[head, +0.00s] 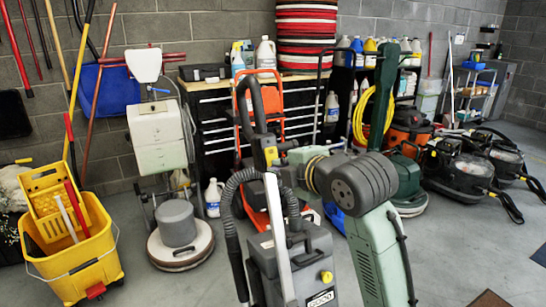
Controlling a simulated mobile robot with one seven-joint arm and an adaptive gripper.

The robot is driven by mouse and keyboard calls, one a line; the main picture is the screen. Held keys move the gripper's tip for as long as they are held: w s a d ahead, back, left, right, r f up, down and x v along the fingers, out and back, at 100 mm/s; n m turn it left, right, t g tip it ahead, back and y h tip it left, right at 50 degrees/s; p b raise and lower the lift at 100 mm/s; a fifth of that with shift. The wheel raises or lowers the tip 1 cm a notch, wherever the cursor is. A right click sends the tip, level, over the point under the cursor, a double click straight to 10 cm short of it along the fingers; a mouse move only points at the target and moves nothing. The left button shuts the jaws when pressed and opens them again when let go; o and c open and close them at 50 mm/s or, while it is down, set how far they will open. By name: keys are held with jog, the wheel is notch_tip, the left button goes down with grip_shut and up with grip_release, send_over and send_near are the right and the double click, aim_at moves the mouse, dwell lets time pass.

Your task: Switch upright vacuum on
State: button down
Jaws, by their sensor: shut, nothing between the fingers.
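The upright vacuum (318,258) stands at the bottom centre, with a dark grey body, a ribbed hose and a silver tube. Its dark handle rises and curves to the left, and a yellow part (271,154) shows at the handle's lower end. A yellow knob (327,277) is on the body. My pale green arm comes in from the right. My gripper (284,149) is shut and empty, just right of the yellow part. It looks very close to the handle; I cannot tell whether they touch. The vacuum's base is cut off by the frame.
A yellow mop bucket (75,255) stands at the left, beside a floor polisher (178,232). An orange-framed machine (300,110) and a tool chest (212,110) are behind the vacuum. Black canister vacuums (465,170) stand at the right. Floor at the lower right is mostly clear.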

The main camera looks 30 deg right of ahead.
jog(key=shift+w+f, duration=0.2)
jog(key=shift+w, duration=0.3)
jog(key=shift+v, duration=3)
